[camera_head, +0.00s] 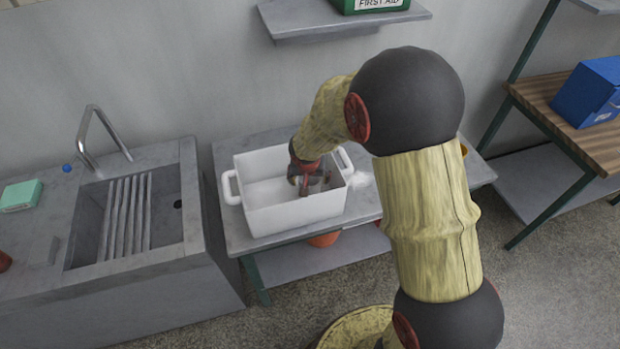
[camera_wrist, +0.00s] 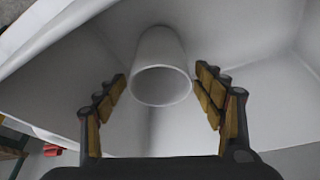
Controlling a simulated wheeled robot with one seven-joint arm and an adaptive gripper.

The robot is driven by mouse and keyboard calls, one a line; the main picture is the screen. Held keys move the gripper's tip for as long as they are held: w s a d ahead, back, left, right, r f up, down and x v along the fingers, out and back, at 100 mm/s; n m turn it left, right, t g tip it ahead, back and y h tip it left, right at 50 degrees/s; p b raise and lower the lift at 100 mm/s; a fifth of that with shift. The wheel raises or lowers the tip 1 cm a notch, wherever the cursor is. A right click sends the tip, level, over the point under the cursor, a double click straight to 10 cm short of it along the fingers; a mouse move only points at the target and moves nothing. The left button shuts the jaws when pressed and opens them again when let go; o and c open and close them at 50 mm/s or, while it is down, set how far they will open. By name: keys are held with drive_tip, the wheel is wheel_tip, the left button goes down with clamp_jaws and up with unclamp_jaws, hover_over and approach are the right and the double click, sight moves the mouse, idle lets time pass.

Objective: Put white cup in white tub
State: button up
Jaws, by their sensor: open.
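The white tub (camera_head: 295,217) stands on a grey table, with a handle at each end. My gripper (camera_head: 312,182) is down inside the tub, toward its right side. In the wrist view my gripper (camera_wrist: 162,80) is open, with one finger on each side of the white cup (camera_wrist: 160,62). The cup's round mouth faces the camera, and gaps show between it and both fingers. White tub walls (camera_wrist: 265,60) surround the cup in that view. Whether the cup rests on the tub floor is hard to tell. I cannot make the cup out in the head view.
A sink (camera_head: 120,220) with a tap is at the left. A shelf (camera_head: 345,22) with a green first aid box hangs above. A wooden-topped table (camera_head: 570,125) with a blue box is at the right.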

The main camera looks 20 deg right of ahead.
drive_tip(key=s+r+p, duration=0.1)
drive_tip(key=s+r, duration=0.4)
drive_tip(key=r, duration=0.3)
drive_tip(key=s+r+n+p, duration=0.1)
drive_tip(key=s+r, duration=0.3)
drive_tip(key=r, duration=0.4)
drive_tip(key=s+r+p, duration=0.1)
drive_tip(key=s+r, duration=0.4)
drive_tip(key=r, duration=0.3)
drive_tip(key=s+r+n+y, duration=0.1)
drive_tip(key=s+r, duration=0.2)
drive_tip(key=s, duration=0.5)
drive_tip(key=s+r+n+t, duration=0.1)
drive_tip(key=s+r+n, duration=0.1)
drive_tip(key=s, duration=0.6)
drive_tip(key=shift+a+r+t+y, duration=0.3)
drive_tip(key=shift+r+y, duration=0.1)
drive_tip(key=shift+r, duration=0.2)
drive_tip(key=shift+d, duration=0.15)
